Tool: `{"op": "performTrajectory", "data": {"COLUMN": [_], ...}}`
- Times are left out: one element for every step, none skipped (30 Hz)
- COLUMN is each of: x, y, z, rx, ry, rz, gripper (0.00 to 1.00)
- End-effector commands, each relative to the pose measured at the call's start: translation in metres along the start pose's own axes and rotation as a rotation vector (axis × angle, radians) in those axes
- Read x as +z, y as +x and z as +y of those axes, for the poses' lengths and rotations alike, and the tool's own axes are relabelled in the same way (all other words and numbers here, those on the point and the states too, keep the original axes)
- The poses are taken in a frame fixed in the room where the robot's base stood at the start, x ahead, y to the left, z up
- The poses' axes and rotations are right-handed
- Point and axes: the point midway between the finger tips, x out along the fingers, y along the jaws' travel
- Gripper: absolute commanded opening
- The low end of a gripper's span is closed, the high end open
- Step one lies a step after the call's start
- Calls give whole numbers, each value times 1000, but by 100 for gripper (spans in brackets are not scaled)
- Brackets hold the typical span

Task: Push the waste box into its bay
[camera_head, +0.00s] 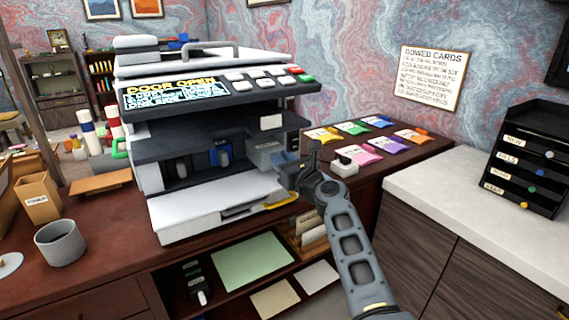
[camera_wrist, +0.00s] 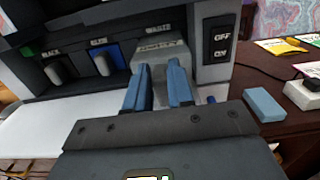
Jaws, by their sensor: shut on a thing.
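The printer (camera_head: 205,205) stands on the desk with its front open and its screen reading "DOOR OPEN". The grey waste box (camera_wrist: 163,49), with a label on top, sits at the right end of the open front, beside the black and blue cartridges. It also shows in the head view (camera_head: 265,147), partly behind my gripper. My gripper (camera_wrist: 157,75) has its two blue fingers closed around the near part of the box. In the head view my gripper (camera_head: 289,172) reaches in from the right. The inside of the bay is hidden.
A blue cartridge (camera_wrist: 105,60) and a black cartridge (camera_wrist: 58,70) are left of the box. An off/on switch (camera_wrist: 217,40) is just right. A grey cup (camera_head: 60,243) stands left.

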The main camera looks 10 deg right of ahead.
Motion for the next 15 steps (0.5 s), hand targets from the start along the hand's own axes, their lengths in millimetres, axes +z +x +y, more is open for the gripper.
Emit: {"op": "performTrajectory", "data": {"x": [1, 1, 1, 0, 0, 0, 0, 0, 0, 0, 0, 0, 0, -1, -1], "y": [2, 4, 5, 6, 7, 8, 10, 11, 12, 13, 14, 16, 17, 18, 19], "z": [0, 0, 0, 0, 0, 0, 0, 0, 0, 0, 0, 0, 0, 0, 0], "rx": [0, 0, 0, 0, 0, 0, 0, 0, 0, 0, 0, 0, 0, 0, 0], "ry": [0, 0, -1, 0, 0, 0, 0, -1, -1, -1, -1, -1, -1, -1, -1], "rz": [-2, -3, -3, -3, -2, -2, -2, -2, -2, -2, -3, -2, -2, -2, -2], "gripper": [0, 0, 0, 0, 0, 0, 0, 0, 0, 0, 0, 0, 0, 0, 0]}}
